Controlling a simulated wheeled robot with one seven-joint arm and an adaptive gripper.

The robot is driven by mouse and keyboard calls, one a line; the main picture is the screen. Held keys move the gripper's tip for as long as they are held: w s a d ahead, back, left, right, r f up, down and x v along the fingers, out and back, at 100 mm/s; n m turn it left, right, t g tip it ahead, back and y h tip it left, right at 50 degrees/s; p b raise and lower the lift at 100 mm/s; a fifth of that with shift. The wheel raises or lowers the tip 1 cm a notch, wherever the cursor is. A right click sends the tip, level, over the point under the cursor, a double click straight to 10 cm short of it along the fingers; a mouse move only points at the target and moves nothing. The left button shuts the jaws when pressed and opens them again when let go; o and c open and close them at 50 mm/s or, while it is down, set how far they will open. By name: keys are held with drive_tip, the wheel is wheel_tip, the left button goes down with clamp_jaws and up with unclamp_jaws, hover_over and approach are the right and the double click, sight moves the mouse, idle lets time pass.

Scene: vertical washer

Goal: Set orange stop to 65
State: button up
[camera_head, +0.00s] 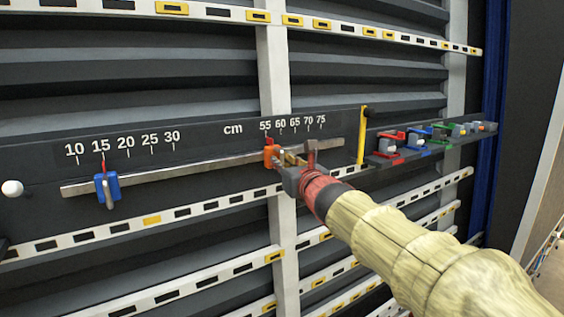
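The orange stop (271,155) sits on a metal rail (215,165) under the printed cm scale (190,140). Its pointer lies at or very close to the 55 mark. My gripper (292,160) is just right of the orange stop, close against it. A brass-coloured piece shows between the gripper and the stop; I cannot tell whether it belongs to the stop. The gripper partly covers the rail below 60 to 70, and whether its fingers are closed on the stop is not clear. The 65 mark (295,122) is to the right of the stop.
A blue stop (107,188) with a red pointer is on the same rail at 15. A yellow vertical strip (362,135) stands at the scale's right end. Farther right, a ledge (440,143) carries red, blue and green clamps. A white knob (12,188) is far left.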

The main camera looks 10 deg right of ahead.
drive_tip(key=shift+c, duration=0.8)
clamp_jaws()
